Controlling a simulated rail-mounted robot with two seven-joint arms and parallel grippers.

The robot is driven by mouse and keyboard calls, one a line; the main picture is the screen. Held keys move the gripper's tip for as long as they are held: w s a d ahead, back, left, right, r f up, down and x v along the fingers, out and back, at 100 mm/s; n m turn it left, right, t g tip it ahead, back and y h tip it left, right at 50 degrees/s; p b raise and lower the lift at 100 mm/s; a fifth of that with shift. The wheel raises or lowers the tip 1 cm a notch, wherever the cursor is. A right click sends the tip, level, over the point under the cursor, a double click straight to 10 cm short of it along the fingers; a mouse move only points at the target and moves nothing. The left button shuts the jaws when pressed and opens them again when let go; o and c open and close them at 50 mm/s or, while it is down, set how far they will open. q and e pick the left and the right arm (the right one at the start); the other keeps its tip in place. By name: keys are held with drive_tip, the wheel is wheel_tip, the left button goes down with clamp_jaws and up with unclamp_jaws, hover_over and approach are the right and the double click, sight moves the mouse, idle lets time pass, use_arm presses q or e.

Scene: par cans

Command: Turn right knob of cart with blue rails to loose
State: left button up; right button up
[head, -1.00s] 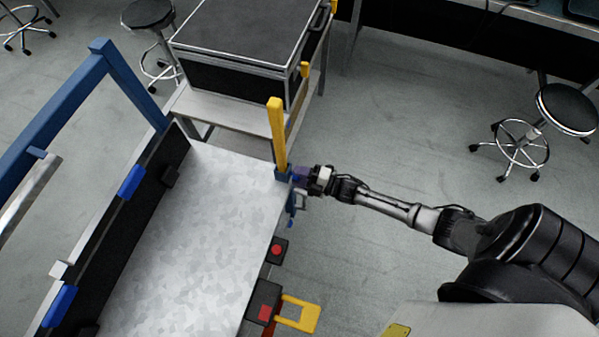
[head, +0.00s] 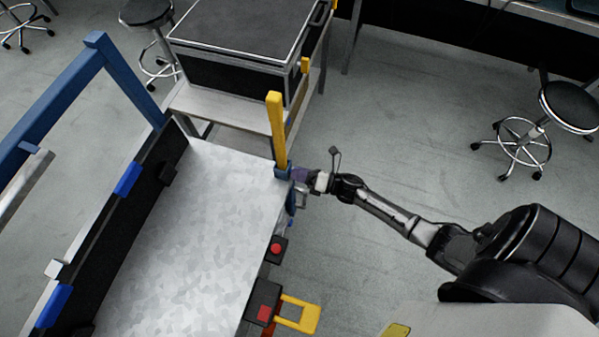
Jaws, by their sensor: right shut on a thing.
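The cart with blue rails (head: 52,101) fills the left side of the head view, with a pale metal top (head: 200,215). At its far right corner a yellow post (head: 276,130) stands in a blue bracket (head: 282,172). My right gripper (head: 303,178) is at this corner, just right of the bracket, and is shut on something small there. The knob itself is largely hidden by the gripper, so its turn position cannot be told. My left gripper is not in view.
A red button box (head: 276,249) and a yellow handle (head: 300,316) stick out from the cart's right edge. A black case on a table (head: 205,101) stands behind the cart. A stool (head: 570,107) stands at the right. The floor between is clear.

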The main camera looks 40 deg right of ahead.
use_arm(q)
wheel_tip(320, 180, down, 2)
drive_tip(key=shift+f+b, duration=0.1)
drive_tip(key=shift+b, duration=0.8)
use_arm(e)
drive_tip(key=n, duration=0.3)
drive_tip(key=shift+f+n, duration=0.15)
drive_tip(key=shift+n, duration=0.15)
use_arm(q)
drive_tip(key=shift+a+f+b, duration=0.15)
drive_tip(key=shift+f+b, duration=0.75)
drive_tip(key=shift+b, duration=0.05)
use_arm(e)
drive_tip(key=shift+n, duration=1.6)
drive_tip(key=o, duration=0.9)
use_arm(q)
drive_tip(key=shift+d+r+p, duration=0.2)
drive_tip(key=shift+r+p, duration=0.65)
use_arm(e)
drive_tip(key=v, duration=1.3)
drive_tip(key=shift+s+d, duration=0.2)
drive_tip(key=shift+s, duration=0.15)
